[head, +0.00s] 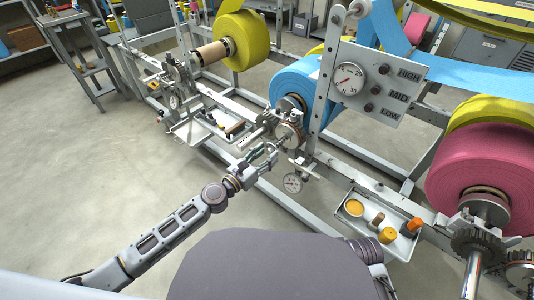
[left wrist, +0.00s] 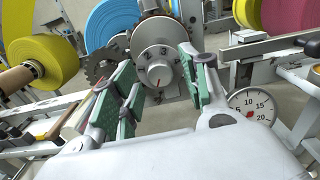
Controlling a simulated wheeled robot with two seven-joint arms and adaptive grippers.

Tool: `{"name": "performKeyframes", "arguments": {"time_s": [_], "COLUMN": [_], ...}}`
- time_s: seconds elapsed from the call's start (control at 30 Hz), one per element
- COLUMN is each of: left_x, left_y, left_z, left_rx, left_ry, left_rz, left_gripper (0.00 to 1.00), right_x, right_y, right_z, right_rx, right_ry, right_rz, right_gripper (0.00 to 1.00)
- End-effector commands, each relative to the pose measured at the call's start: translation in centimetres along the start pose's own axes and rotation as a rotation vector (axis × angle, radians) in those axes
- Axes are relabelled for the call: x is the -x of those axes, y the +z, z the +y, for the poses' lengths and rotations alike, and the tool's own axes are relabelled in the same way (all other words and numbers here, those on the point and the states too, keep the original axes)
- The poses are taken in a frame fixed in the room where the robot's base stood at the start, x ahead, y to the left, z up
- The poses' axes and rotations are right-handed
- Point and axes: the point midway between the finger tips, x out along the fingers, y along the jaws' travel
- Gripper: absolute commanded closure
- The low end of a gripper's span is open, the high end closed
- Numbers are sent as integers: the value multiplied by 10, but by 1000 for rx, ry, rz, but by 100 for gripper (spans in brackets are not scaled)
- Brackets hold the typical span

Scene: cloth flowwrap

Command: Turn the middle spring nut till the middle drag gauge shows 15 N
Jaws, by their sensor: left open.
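My right gripper is out of view.
A panel (head: 378,84) labelled HIGH, MID, LOW carries another dial (head: 349,79) above the spindle. A tray (head: 351,222) with orange and yellow parts sits at right. The floor (head: 90,170) at left is clear.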

Motion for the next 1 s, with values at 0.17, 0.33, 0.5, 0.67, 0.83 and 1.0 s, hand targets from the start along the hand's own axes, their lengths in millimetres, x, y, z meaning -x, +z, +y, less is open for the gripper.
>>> {"name": "performKeyframes", "arguments": {"time_s": [0.17, 0.33, 0.5, 0.67, 0.83, 1.0], "left_x": [-8, -10, -10, -10, -10, -10], "left_y": [0, 0, 0, 0, 0, 0], "left_z": [0, 0, 0, 0, 0, 0], "left_rx": [-1, -1, -1, -1, -1, -1], "left_ry": [0, 0, 0, 0, 0, 0], "left_rz": [0, 1, 1, 1, 1, 1], "left_gripper": [54, 54, 54, 62, 84, 100], "right_x": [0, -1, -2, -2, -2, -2], "right_y": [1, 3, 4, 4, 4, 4], "right_z": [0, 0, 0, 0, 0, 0], "right_rx": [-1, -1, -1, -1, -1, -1], "right_ry": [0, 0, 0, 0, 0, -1], "right_rz": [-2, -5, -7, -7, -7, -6], "right_gripper": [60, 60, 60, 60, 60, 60]}}
